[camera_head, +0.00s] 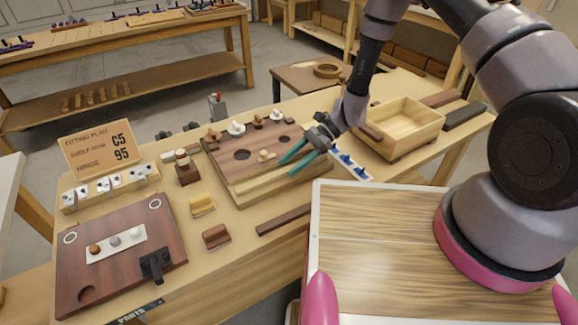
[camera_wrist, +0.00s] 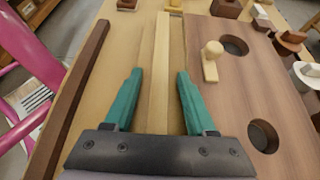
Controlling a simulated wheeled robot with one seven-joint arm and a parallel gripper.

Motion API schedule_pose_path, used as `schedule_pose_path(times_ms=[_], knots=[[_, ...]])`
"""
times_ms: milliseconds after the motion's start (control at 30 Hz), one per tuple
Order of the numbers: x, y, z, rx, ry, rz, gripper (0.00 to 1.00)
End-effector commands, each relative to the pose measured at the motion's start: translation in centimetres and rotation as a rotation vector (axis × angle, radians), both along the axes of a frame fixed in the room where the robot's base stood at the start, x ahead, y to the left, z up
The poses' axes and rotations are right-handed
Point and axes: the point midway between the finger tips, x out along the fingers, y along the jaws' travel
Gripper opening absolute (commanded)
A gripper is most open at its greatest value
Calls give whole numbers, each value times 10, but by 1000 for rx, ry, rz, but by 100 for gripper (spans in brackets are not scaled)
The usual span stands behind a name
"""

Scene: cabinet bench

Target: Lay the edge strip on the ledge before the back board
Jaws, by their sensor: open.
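A pale, narrow edge strip (camera_wrist: 161,60) lies lengthwise along the front of the dark brown board with round holes (camera_wrist: 225,85). In the head view the board (camera_head: 228,172) lies on the bench, with a pale ledge (camera_head: 250,194) along its near side. The strip appears to rest on this ledge; its exact seating is hard to tell. My gripper (camera_wrist: 160,75) is open, its teal fingers on either side of the strip with gaps. In the head view my gripper (camera_head: 286,165) is over the right half of the ledge.
A dark strip (camera_head: 283,220) lies on the bench in front. A pale wooden box (camera_head: 405,125) stands right, beside a white strip with blue pieces (camera_head: 347,165). Small blocks (camera_head: 202,204) stand left.

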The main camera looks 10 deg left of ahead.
Motion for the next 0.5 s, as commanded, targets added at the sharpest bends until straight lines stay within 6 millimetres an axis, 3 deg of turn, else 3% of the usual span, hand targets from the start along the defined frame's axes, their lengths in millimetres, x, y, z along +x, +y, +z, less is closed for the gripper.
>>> schedule_pose_path(times_ms=[300, 500], knots=[[38, -48, 33, 0, -5, -3, 56], [53, -69, 47, 1, -3, -3, 56]])
